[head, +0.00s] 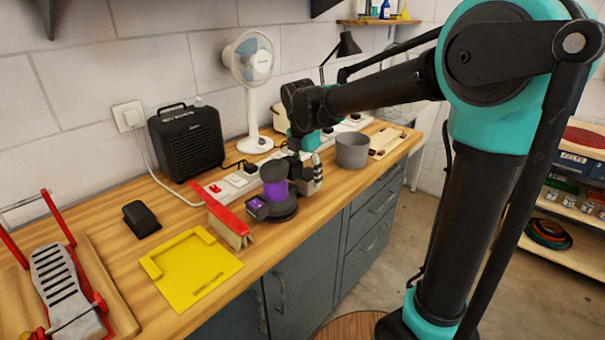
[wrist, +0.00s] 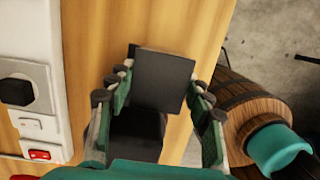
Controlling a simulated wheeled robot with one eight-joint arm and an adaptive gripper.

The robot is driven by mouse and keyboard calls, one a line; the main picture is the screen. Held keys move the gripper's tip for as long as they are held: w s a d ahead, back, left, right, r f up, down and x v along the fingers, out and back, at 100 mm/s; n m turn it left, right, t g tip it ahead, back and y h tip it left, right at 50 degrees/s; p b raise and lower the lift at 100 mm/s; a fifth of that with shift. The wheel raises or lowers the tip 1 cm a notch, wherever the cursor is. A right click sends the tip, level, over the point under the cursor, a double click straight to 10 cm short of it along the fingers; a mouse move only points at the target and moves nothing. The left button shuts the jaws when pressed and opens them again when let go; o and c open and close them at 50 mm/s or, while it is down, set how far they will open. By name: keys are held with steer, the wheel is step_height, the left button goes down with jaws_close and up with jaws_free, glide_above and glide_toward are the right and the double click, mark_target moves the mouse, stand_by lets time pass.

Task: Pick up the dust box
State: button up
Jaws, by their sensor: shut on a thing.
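My gripper (head: 308,178) is over the bench beside a purple and dark grey sander-like tool (head: 272,194). In the wrist view my gripper (wrist: 164,88) has its fingers on both sides of a dark grey box, which I take for the dust box (wrist: 163,78). The fingers are shut on it. Its flat face shows between the fingertips. Another dark part (wrist: 135,132) shows below it, closer to the camera. In the head view the gripper and the tool mostly hide the box, and I cannot tell whether it is clear of the tool.
A grey pot (head: 352,150) stands just right of my gripper. A power strip (head: 232,183) lies behind.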

steer(key=s+d, duration=0.9)
steer(key=d, duration=0.3)
steer(key=shift+s+d, duration=0.2)
steer(key=shift+s, duration=0.1)
steer(key=shift+r, duration=2.5)
